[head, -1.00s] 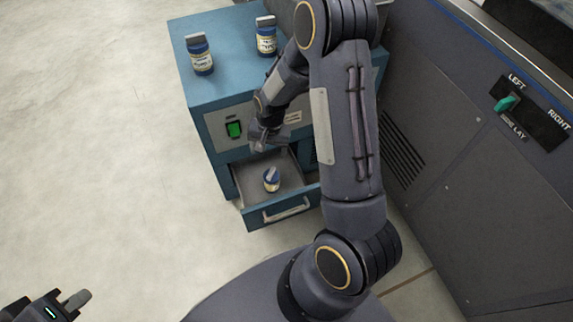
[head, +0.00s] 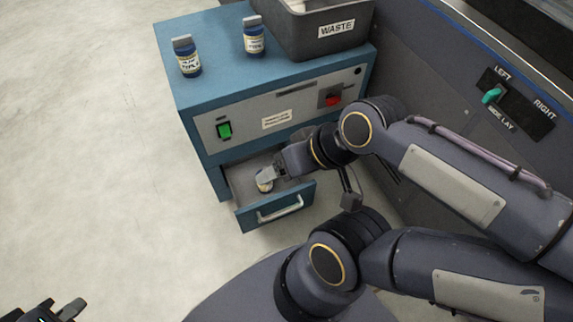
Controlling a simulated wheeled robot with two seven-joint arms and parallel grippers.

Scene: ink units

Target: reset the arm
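My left gripper (head: 62,311) is at the bottom left corner, over the floor and cut off by the frame edge. One grey finger shows, and its opening cannot be judged. My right arm comes in from the right and reaches down to the blue cabinet's open drawer (head: 241,199). My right gripper (head: 276,174) is inside the drawer, close beside a small ink bottle (head: 264,183) and overlapping its cap. Whether its fingers are open or hold the bottle cannot be told.
Two ink bottles (head: 188,62) (head: 254,41) stand on the blue cabinet (head: 215,93). A dark waste bin (head: 300,35) is at the back. The cabinet front has a green switch (head: 224,130) and a red button (head: 333,100). A teal lever (head: 491,95) is on the right wall. The left floor is clear.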

